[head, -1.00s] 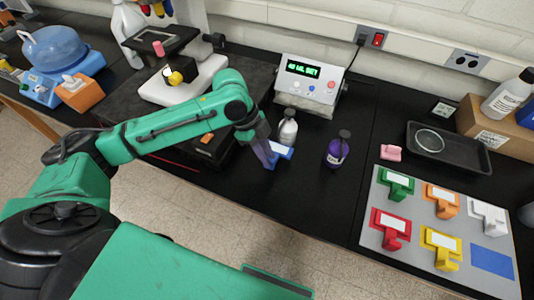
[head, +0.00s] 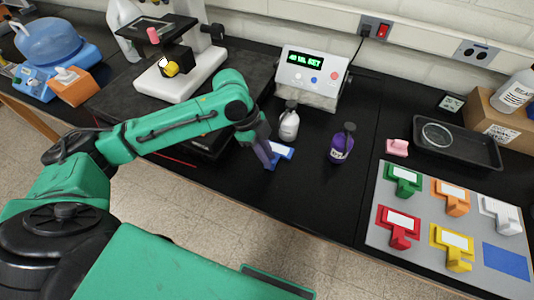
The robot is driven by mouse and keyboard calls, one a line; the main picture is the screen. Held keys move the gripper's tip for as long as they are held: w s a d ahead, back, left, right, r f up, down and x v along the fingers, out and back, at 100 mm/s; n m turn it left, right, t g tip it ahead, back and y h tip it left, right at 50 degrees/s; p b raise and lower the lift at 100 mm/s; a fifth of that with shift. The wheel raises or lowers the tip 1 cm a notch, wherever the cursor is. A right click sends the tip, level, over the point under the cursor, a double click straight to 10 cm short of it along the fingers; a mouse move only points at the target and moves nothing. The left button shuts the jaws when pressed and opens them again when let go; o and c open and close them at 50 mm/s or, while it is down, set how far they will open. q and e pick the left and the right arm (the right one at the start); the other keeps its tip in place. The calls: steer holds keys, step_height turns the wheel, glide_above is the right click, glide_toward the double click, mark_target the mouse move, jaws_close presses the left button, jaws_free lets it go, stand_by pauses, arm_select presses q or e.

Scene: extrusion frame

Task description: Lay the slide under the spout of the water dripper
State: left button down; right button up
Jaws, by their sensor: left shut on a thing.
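Whether the slide touches the table cannot be told. A grey control box (head: 312,75) with a green display and several buttons stands behind, against the wall. It may be the water dripper; I see no clear spout on it. A white bottle (head: 289,123) with a dark top stands between the box and the slide. My right gripper is not in view.
A purple bottle (head: 341,144) stands right of the slide. A grey board (head: 376,222) at right holds several coloured slides and an empty blue place (head: 506,262). A black tray (head: 478,152) and pink block (head: 397,147) lie behind it. A microscope (head: 190,75) stands at left.

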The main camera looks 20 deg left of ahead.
arm_select(q)
steer(key=shift+f, duration=0.2)
steer(key=c, duration=0.7)
jaws_free()
steer(key=shift+c, duration=0.2)
